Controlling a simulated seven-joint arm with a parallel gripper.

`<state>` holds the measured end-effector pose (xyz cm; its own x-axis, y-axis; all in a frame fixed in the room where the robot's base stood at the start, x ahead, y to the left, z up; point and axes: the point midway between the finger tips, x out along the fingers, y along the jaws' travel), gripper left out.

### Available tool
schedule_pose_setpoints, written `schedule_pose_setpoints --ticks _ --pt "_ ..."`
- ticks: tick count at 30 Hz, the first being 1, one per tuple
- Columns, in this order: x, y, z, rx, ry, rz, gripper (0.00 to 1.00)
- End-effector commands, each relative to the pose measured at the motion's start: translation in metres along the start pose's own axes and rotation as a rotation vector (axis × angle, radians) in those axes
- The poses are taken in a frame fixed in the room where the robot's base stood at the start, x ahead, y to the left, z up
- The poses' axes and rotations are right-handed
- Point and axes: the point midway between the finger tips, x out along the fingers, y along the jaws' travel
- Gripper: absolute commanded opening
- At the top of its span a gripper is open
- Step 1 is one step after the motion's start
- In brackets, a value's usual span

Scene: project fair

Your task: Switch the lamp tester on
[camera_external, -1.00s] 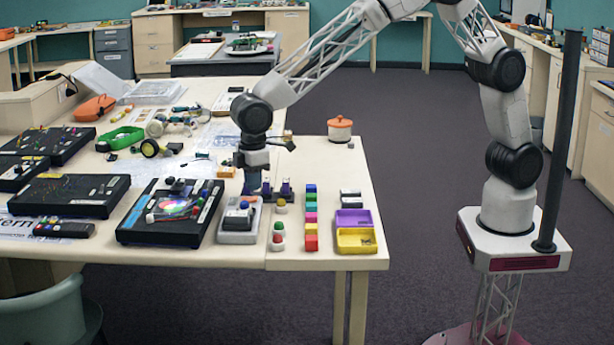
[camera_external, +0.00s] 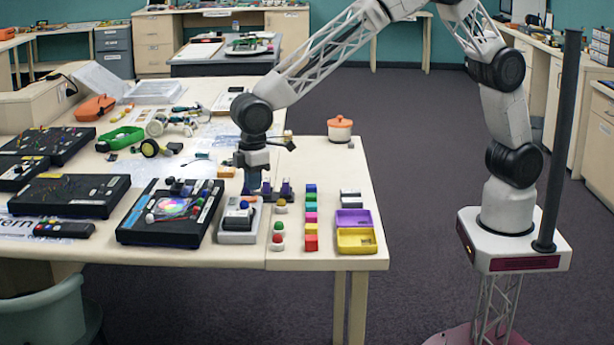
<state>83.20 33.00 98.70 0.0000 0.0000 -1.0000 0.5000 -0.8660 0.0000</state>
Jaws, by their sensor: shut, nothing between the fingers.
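A small grey box with a black part and a blue knob on top (camera_external: 238,223), which looks like the lamp tester, sits near the front edge of the table. I cannot tell the position of its switch. My gripper (camera_external: 252,190) points down just behind the box's far end, low over the table. Its fingers are shut with nothing between them. They are small and dark here, and I cannot tell whether they touch the box.
A black unit with a coloured disc (camera_external: 135,231) stands left of the box. Red, green and white knobs (camera_external: 278,237), coloured blocks (camera_external: 311,226), a purple tray (camera_external: 345,217) and a yellow tray (camera_external: 345,244) lie right. Small purple-topped parts (camera_external: 286,189) stand close to my gripper.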

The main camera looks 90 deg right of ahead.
Motion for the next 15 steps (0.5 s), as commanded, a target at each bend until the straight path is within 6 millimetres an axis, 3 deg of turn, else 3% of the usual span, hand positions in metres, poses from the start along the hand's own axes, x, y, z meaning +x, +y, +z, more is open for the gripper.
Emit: schedule_pose_setpoints --ticks 15 --pt "0.0033 0.0000 0.0000 0.000 0.000 0.000 0.00"
